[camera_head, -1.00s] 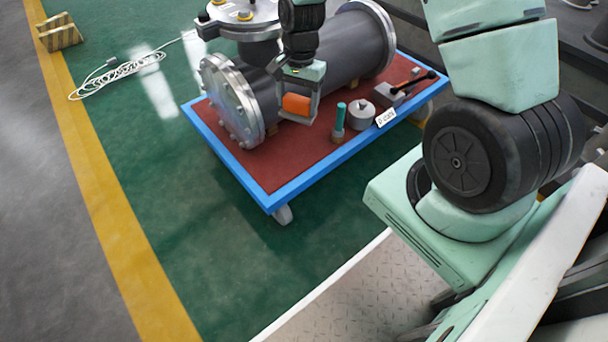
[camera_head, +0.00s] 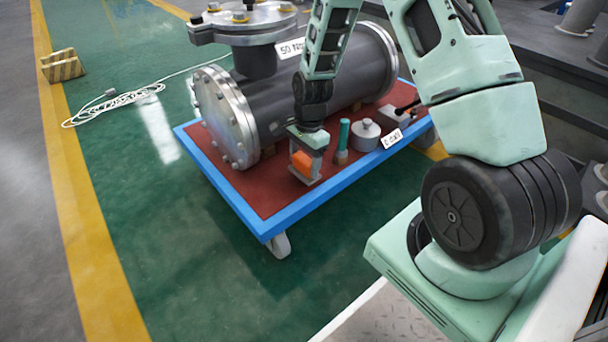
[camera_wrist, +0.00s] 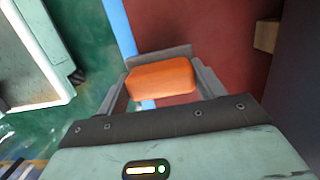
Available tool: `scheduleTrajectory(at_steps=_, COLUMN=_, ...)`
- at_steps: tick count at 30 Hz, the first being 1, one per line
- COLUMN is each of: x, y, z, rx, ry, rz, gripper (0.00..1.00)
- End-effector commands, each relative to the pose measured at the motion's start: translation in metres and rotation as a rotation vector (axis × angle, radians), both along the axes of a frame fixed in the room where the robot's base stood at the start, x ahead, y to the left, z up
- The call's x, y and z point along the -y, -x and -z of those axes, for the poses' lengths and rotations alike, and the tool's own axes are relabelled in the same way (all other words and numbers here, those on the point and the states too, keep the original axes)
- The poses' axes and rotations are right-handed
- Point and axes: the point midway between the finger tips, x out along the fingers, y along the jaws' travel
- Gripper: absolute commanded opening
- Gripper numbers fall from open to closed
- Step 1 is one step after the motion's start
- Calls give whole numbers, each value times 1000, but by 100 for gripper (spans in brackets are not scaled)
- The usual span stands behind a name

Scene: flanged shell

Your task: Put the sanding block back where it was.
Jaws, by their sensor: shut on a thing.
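The orange sanding block (camera_head: 302,162) is held between the fingers of my gripper (camera_head: 305,170), which is shut on it. In the head view they are over the front part of the cart's red top, close to the blue edge; I cannot tell whether the block touches the surface. The wrist view shows the block (camera_wrist: 162,82) lying across between the fingers, with the red top and blue rim behind it. The cart (camera_head: 232,186) has a red top and a blue rim.
A grey flanged shell (camera_head: 285,112) fills the back of the cart. Right of my gripper stand a green-handled tool (camera_head: 343,140), a grey round weight (camera_head: 365,135), a white label (camera_head: 392,139) and a grey block with a black lever (camera_head: 397,116). Bare red surface lies to the left.

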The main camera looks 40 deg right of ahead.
Motion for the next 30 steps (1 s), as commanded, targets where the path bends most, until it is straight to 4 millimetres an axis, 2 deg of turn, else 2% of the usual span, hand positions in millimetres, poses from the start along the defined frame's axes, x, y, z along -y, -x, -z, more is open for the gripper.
scheduleTrajectory(at_steps=3, x=0, y=0, z=20, rx=-1, ry=-1, rz=0, gripper=43)
scheduleTrajectory(at_steps=6, x=0, y=0, z=32, rx=0, ry=-1, rz=-2, gripper=43)
scheduleTrajectory(at_steps=18, x=0, y=0, z=34, rx=0, ry=-1, rz=-2, gripper=43)
scheduleTrajectory(at_steps=19, x=0, y=0, z=34, rx=0, ry=0, rz=-2, gripper=76)
scheduleTrajectory(at_steps=21, x=0, y=0, z=34, rx=0, ry=0, rz=-2, gripper=90)
scheduleTrajectory(at_steps=30, x=0, y=0, z=32, rx=1, ry=0, rz=-1, gripper=90)
